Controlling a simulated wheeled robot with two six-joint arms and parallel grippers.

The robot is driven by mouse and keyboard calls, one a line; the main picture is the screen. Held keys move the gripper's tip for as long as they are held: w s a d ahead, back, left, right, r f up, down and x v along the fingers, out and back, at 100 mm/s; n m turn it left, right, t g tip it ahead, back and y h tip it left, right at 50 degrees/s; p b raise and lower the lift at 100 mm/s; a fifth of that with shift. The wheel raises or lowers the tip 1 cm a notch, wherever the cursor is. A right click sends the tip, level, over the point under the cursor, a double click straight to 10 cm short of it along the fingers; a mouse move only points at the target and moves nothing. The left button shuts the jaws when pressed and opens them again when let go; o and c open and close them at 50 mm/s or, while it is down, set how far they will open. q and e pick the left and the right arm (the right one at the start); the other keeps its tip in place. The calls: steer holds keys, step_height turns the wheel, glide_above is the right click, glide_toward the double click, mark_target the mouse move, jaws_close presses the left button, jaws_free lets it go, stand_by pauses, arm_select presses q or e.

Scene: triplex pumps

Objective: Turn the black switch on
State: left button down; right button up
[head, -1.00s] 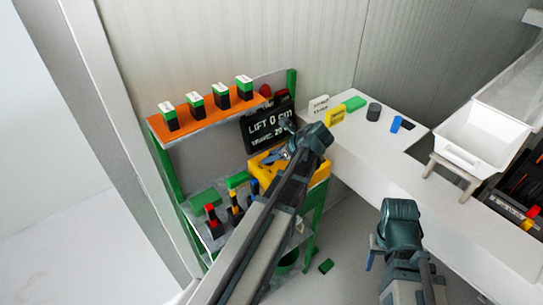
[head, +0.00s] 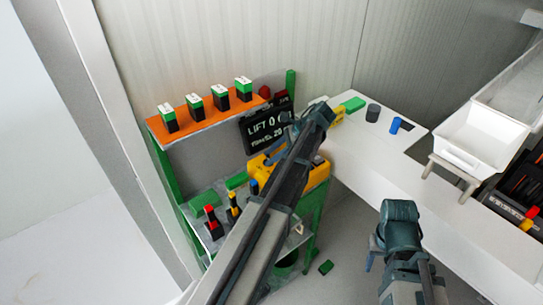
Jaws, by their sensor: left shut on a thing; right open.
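I cannot make out a black switch for certain. A black display panel (head: 256,131) reading "LIFT 0" stands at the back of the green-framed stand, its right part covered by my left arm. My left gripper (head: 287,119) is at the panel's right side, in front of it. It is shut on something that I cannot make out. My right gripper (head: 374,254) is open and empty, low over the floor in front of the white bench, away from the panel.
An orange shelf (head: 205,121) holds several green-and-black blocks. A yellow case (head: 318,176) sits below the panel. On the white bench (head: 375,155) are a green block (head: 353,104), a dark cylinder (head: 373,112) and a blue piece (head: 395,125). A white bin (head: 478,142) stands at right.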

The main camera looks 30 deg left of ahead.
arm_select(q)
steer(key=shift+n, duration=0.3)
stand_by(0.4)
steer(key=shift+c, duration=1.6)
jaws_free()
